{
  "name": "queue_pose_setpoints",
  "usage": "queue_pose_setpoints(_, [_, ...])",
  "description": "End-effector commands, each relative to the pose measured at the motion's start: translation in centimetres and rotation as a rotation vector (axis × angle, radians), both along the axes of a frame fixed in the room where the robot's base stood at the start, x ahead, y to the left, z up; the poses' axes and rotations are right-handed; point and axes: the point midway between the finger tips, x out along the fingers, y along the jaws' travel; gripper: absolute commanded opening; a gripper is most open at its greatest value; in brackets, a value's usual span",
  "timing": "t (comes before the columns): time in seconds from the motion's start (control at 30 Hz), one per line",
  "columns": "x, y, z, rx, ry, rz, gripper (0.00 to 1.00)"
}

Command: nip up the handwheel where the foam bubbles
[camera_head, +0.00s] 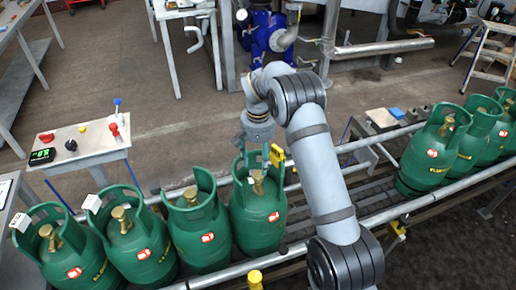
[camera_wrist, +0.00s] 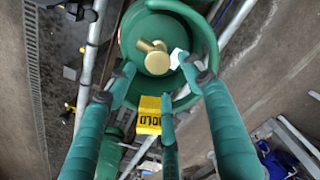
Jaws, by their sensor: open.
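Several green gas cylinders stand on the conveyor. My gripper (camera_head: 257,150) is above the nearest-to-middle cylinder (camera_head: 258,215), pointing down. In the wrist view the three green fingers of my gripper (camera_wrist: 158,78) are spread open around the brass valve and round handwheel (camera_wrist: 156,64), with nothing held. A small white patch (camera_wrist: 178,58), perhaps foam, shows beside the handwheel at the right fingertip. A yellow tag (camera_wrist: 148,115) with dark lettering is at the collar's lower edge; the tag also shows in the head view (camera_head: 276,155). Foam cannot be made out in the head view.
White tags (camera_head: 92,203) sit on the collars of the two leftmost cylinders. More cylinders (camera_head: 432,150) stand at the right. A small table (camera_head: 85,143) with buttons and a green display is at the left. Conveyor rails (camera_head: 375,200) run between the two groups, with an empty stretch.

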Motion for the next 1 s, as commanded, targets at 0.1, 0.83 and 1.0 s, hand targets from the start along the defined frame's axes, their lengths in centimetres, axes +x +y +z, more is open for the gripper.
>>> queue_pose_setpoints(0.1, [0.1, 0.1, 2.8, 0.002, -0.005, 0.000, 0.52])
queue_pose_setpoints(0.83, [0.0, 0.0, 7.3, 0.000, -0.001, 0.000, 0.52])
queue_pose_setpoints(1.0, [0.0, 0.0, 7.1, 0.000, 0.000, 0.000, 0.52])
